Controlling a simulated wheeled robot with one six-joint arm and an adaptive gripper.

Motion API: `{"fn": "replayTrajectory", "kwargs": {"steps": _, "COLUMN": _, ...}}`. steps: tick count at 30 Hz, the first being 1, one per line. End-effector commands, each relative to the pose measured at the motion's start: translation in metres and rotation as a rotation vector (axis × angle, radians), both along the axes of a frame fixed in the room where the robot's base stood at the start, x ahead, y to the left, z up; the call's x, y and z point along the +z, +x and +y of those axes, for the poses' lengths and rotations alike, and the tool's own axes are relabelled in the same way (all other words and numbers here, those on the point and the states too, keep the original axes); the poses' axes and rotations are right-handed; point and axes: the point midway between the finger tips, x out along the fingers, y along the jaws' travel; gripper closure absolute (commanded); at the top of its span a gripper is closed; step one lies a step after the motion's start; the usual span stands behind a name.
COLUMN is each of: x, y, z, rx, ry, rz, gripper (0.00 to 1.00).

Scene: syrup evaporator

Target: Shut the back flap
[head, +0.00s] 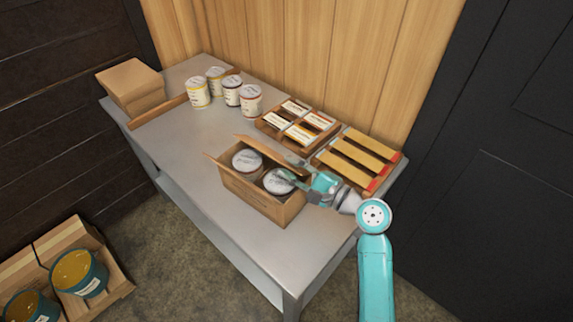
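An open cardboard box (250,197) stands near the front edge of the metal table. Two white-lidded tins (247,160) sit inside it, and the right one (278,181) is partly covered by my gripper. The back flap (263,150) stands up along the box's far edge, tilted. My gripper (293,171) reaches in from the right, over the right end of the box and close to the back flap's right end. Whether it touches the flap, and how its fingers stand, is unclear. The right side of the box is partly hidden.
On the metal table (195,148), a divided tray (268,127) of small packets and a rack of yellow-brown bars (358,155) stand behind the box. Several tins (250,99) and a closed carton (133,86) stand farther left. The table left of the box is clear.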

Motion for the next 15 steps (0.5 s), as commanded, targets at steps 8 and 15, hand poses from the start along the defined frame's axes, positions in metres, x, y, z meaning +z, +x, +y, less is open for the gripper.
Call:
{"fn": "replayTrajectory", "kwargs": {"steps": 8, "x": 0.0003, "y": 0.0092, "z": 0.0141, "rx": 0.000, "ry": 0.001, "rz": -0.001, "gripper": 0.71}}
{"fn": "replayTrajectory", "kwargs": {"steps": 15, "x": 0.0004, "y": 0.0094, "z": 0.0141, "rx": -0.001, "ry": 0.000, "rz": -0.001, "gripper": 0.71}}
